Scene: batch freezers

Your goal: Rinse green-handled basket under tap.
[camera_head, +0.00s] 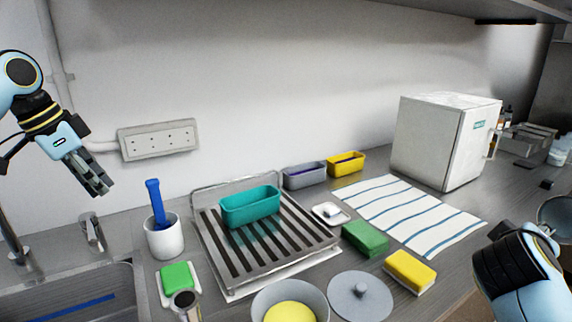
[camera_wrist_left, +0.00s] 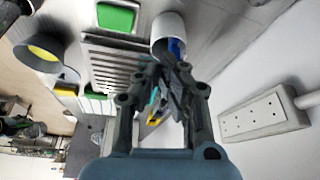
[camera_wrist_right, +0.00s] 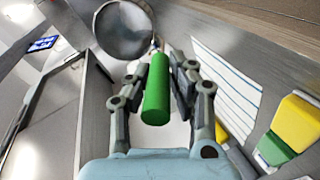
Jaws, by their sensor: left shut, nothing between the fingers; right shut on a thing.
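My right gripper (camera_wrist_right: 158,65) is shut on the green handle (camera_wrist_right: 157,92) of the round mesh basket (camera_wrist_right: 123,30). The basket's grey bowl also shows at the right edge of the head view (camera_head: 557,216); its handle is hidden there behind my right wrist. My left gripper (camera_head: 97,180) is shut and empty, raised in front of the wall above the counter's left end. A metal tap (camera_head: 10,240) stands at the left edge, with a small metal fitting (camera_head: 92,232) beside it. The sink (camera_head: 128,287) is at lower left, far from the basket.
A white cup with a blue brush (camera_head: 165,238) stands right of the sink. A slatted rack (camera_head: 305,235) bears a teal bin (camera_head: 250,206). A striped cloth (camera_head: 415,215), green sponge (camera_head: 365,238), yellow sponge (camera_head: 410,271), lid (camera_head: 345,300) and bowl (camera_head: 262,302) crowd the counter. A white freezer box (camera_head: 430,145) stands behind.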

